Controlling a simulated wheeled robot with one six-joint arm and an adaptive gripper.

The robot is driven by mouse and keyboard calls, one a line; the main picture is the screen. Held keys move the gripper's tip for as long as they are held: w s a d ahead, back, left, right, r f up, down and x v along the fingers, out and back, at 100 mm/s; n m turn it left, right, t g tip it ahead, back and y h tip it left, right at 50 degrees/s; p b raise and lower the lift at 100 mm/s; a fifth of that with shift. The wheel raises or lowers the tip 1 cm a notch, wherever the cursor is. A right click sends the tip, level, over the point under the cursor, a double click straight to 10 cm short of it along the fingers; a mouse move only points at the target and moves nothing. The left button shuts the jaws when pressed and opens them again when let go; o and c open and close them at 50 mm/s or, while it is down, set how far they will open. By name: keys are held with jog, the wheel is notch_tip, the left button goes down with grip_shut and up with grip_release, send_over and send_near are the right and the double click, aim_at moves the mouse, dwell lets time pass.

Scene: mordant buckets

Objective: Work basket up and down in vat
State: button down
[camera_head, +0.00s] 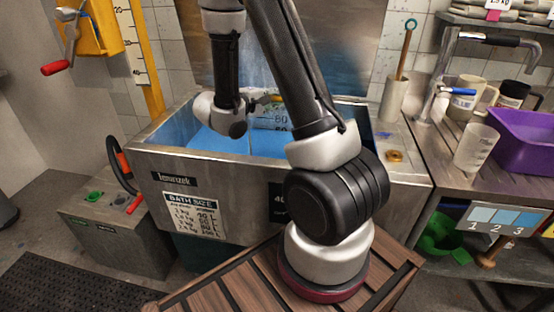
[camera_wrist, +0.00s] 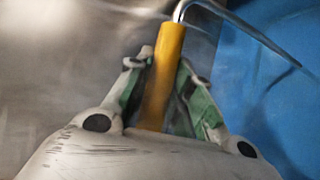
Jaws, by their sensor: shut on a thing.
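The steel vat (camera_head: 225,192) stands in front of me and holds blue liquid (camera_head: 212,144). The liquid also shows at the right in the wrist view (camera_wrist: 285,105). My gripper (camera_wrist: 160,75) is shut on a yellow handle (camera_wrist: 167,60), with a green-padded finger on each side. A bent metal rod (camera_wrist: 240,22) runs from the handle's end out over the blue. In the head view my gripper (camera_head: 262,101) is small and partly hidden, over the vat. The basket's body cannot be made out in either view.
A yellow hand winch (camera_head: 95,35) with a red grip stands back left. A purple bin (camera_head: 525,140) and a clear beaker (camera_head: 476,148) stand on the right bench. A slatted wooden platform (camera_head: 225,292) lies in front of the vat. My arm hides part of the vat.

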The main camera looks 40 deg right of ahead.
jog(key=shift+f, duration=0.25)
notch_tip(320, 180, up, 15)
jog(key=shift+f, duration=0.2)
dwell(1.8)
dwell(0.5)
notch_tip(320, 180, up, 20)
jog(key=shift+f, duration=0.25)
dwell(1.2)
dwell(2.3)
